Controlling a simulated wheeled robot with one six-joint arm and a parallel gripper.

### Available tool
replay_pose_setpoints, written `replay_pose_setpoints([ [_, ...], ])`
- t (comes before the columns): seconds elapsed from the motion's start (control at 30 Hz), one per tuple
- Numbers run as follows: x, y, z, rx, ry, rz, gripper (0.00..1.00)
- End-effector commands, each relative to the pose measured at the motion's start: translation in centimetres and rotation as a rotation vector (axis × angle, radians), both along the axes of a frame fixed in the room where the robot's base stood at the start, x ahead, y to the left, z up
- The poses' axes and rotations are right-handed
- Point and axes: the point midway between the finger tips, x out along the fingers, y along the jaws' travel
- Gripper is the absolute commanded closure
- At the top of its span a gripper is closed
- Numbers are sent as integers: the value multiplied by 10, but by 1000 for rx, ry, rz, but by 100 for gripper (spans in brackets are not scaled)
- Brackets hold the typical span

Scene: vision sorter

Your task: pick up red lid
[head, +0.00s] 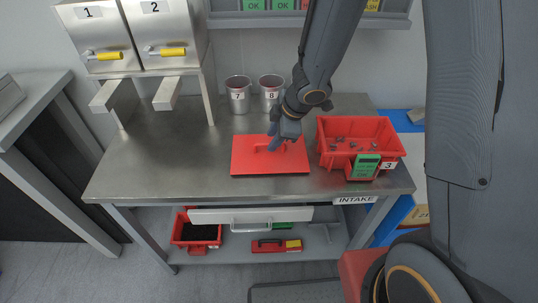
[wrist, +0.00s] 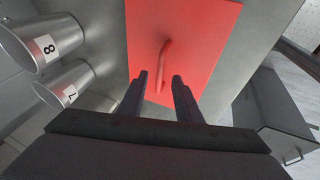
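The red lid (head: 246,160) lies flat on the metal table, left of the red bin. It is a thin square plate with a raised handle in its middle. In the wrist view the lid (wrist: 205,30) fills the upper middle, and its handle (wrist: 164,62) stands ahead of my fingertips. My gripper (head: 277,146) is over the lid at the handle in the head view. In the wrist view my gripper (wrist: 158,78) is open, its two fingers apart with the near end of the handle between or just beyond them. I cannot tell whether the fingers touch the lid.
A red bin (head: 325,136) labelled 3 holds small parts, right of the lid. Metal cups 7 (head: 238,96) and 8 (head: 271,93) stand behind. Hoppers 1 (head: 96,38) and 2 (head: 160,32) are at the back left. The table's left part (head: 160,150) is clear.

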Motion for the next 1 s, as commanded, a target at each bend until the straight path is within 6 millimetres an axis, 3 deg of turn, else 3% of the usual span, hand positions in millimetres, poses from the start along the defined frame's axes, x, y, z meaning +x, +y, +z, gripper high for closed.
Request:
replay_pose_setpoints([
  [0.03,2,2,-11,0,2,0,69],
  [0.13,6,5,-20,0,1,-1,69],
  [0.43,7,6,-23,-1,0,-1,69],
  [0.47,7,6,-22,-1,0,-1,71],
  [0.63,7,6,-23,-1,0,-1,99],
  [1.0,7,6,-22,0,1,-2,100],
])
